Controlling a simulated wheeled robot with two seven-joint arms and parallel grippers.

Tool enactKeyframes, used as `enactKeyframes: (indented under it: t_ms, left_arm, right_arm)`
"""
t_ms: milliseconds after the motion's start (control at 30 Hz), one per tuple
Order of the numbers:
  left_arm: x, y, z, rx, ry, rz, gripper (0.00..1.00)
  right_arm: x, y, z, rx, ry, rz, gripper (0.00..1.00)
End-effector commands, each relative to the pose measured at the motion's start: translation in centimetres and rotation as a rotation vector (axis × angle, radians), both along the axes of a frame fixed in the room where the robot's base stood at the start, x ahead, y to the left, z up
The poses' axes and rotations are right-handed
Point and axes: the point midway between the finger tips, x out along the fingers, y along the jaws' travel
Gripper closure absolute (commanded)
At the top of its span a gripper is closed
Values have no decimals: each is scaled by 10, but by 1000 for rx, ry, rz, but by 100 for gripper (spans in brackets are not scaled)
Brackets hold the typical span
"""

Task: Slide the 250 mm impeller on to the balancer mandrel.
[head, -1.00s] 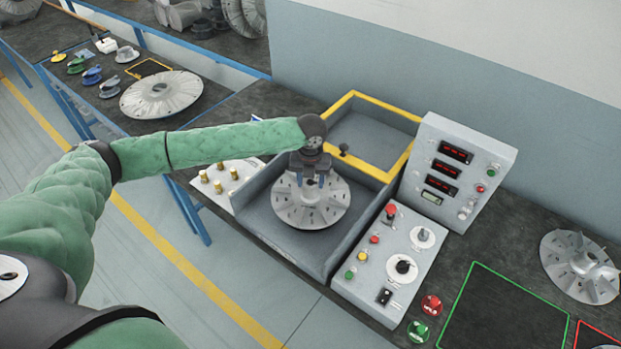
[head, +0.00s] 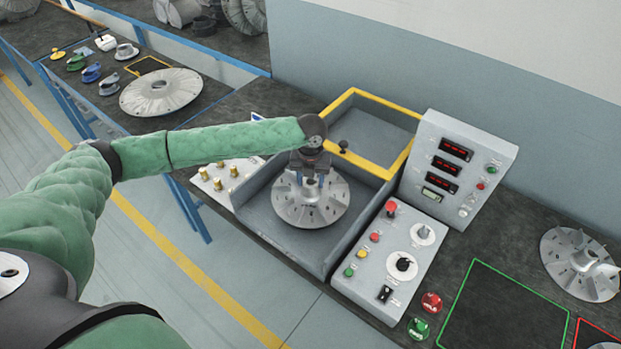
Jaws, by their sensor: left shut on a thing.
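A grey bladed impeller (head: 332,207) sits level inside the open grey well of the balancer (head: 262,212). My left gripper (head: 311,184) points straight down over its middle, with its fingers at the hub, shut on the impeller. The mandrel is hidden under the gripper and the impeller, so I cannot tell how far the impeller is down on it. My right gripper is not in view.
The balancer's yellow-edged frame (head: 350,97) stands behind the well. A button panel (head: 392,262) and a display box (head: 455,170) are on the right. Another impeller (head: 582,264) lies far right, and a large disc (head: 160,92) lies on the left bench. A green-outlined area (head: 505,312) is bare.

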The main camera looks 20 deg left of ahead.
Motion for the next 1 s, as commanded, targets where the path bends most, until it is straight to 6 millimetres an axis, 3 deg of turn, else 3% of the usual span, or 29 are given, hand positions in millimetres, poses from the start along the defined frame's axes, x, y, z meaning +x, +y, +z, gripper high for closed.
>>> enactKeyframes:
  t_ms: [1000]
  left_arm:
    - [0, 0, -19, 0, -1, -1, 77]
  right_arm:
    - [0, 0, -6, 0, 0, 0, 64]
